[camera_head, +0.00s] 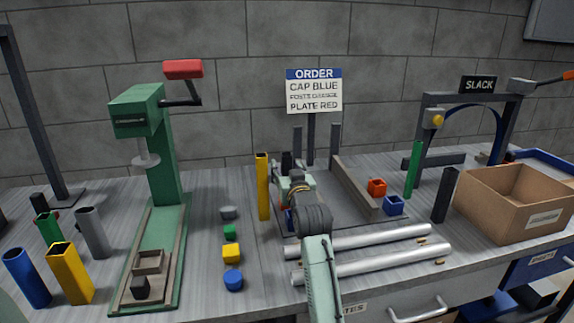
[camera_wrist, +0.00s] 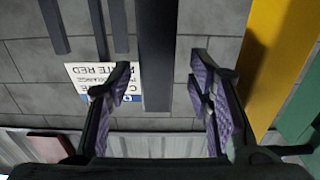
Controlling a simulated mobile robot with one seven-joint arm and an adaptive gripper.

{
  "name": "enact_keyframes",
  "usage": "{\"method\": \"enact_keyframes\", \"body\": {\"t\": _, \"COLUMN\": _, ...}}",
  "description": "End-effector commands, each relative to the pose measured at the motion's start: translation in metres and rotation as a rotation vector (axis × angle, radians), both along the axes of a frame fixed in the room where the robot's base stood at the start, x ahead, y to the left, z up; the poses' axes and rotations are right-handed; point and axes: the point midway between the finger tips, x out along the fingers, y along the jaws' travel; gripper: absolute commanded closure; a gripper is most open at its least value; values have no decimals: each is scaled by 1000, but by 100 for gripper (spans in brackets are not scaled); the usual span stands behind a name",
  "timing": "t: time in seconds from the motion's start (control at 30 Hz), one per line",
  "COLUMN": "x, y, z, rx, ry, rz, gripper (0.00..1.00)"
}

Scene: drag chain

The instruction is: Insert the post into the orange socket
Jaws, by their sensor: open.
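My gripper (camera_wrist: 161,78) is open, with its fingers apart. A dark upright post (camera_wrist: 157,40) shows between the fingers in the wrist view; I cannot tell whether it is between them or behind. In the head view my gripper (camera_head: 290,184) is at the middle of the bench, its fingertips largely hidden by my wrist. A small orange-red block (camera_head: 376,187), seemingly the socket, sits to its right, with a blue open-topped block (camera_head: 393,205) just in front. A yellow post (camera_head: 263,187) stands upright just left of my gripper; it also shows in the wrist view (camera_wrist: 272,60).
A green press (camera_head: 165,150) stands left. Two silver bars (camera_head: 365,240) lie in front, beside my arm. A dark post (camera_head: 445,195), a green post (camera_head: 413,170) and a cardboard box (camera_head: 515,205) are at the right. An order sign (camera_head: 314,92) stands behind.

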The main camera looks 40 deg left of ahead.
Motion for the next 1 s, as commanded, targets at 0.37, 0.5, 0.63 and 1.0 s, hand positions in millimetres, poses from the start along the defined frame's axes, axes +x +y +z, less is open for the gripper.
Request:
{"method": "enact_keyframes", "body": {"t": 0.37, "x": -37, "y": -46, "z": 8, "rx": 8, "ry": -9, "rz": -4, "gripper": 53}}
{"method": "enact_keyframes", "body": {"t": 0.5, "x": -43, "y": -53, "z": 10, "rx": 9, "ry": -11, "rz": -4, "gripper": 53}}
{"method": "enact_keyframes", "body": {"t": 0.63, "x": -45, "y": -55, "z": 11, "rx": 9, "ry": -13, "rz": -4, "gripper": 53}}
{"method": "enact_keyframes", "body": {"t": 1.0, "x": -45, "y": -55, "z": 12, "rx": 10, "ry": -13, "rz": -4, "gripper": 53}}
